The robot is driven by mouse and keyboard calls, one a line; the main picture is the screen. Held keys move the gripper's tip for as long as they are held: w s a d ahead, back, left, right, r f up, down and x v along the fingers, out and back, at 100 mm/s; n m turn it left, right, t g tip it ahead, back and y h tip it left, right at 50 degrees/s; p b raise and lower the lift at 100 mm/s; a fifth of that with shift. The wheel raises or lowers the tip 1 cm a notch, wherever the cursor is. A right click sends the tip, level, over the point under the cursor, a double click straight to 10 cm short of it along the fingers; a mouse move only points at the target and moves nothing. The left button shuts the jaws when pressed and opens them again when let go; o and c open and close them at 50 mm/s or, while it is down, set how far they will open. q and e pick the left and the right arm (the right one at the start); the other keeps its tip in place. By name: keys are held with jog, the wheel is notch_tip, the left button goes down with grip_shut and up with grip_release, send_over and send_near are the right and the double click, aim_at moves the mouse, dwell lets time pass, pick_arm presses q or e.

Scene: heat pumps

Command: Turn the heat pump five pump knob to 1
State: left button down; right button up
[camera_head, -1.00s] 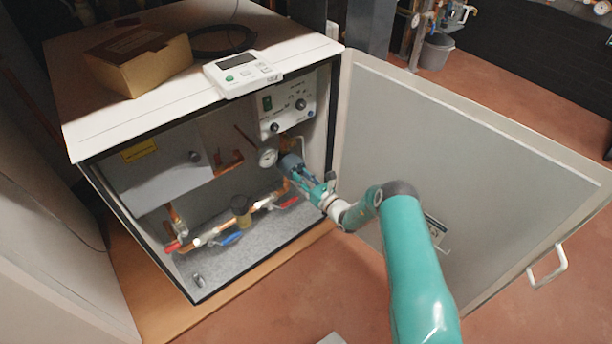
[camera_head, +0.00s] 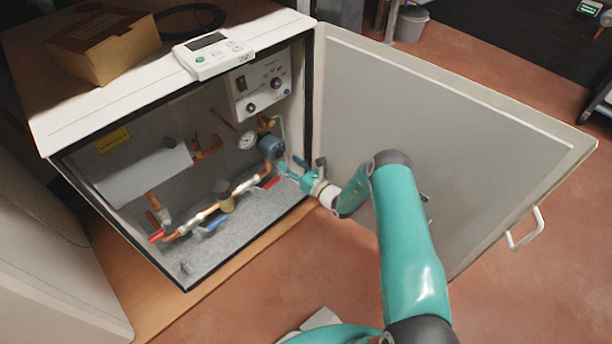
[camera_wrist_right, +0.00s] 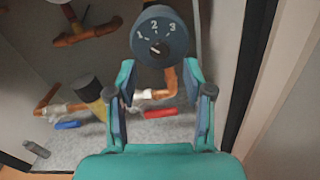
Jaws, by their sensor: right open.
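The pump knob is a dark blue-grey round dial (camera_wrist_right: 160,38) marked 1, 2 and 3, at the top of the right wrist view. A small pointer shows at its centre; I cannot tell surely which number it marks. My right gripper (camera_head: 288,168) is open and empty, just below and right of the pump. In the wrist view its two fingers (camera_wrist_right: 160,80) stand apart, below the dial and not closed on it. My left gripper is not in view.
The cabinet door (camera_head: 440,130) stands open to the right, close beside my right arm. Pipes with red (camera_head: 272,182) and blue (camera_head: 213,224) valve handles run below the pump. A control panel (camera_head: 262,84) is above. A cardboard box (camera_head: 103,45) and a white controller (camera_head: 212,54) lie on top.

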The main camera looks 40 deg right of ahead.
jog(key=s, duration=0.8)
jog(key=shift+d, duration=0.3)
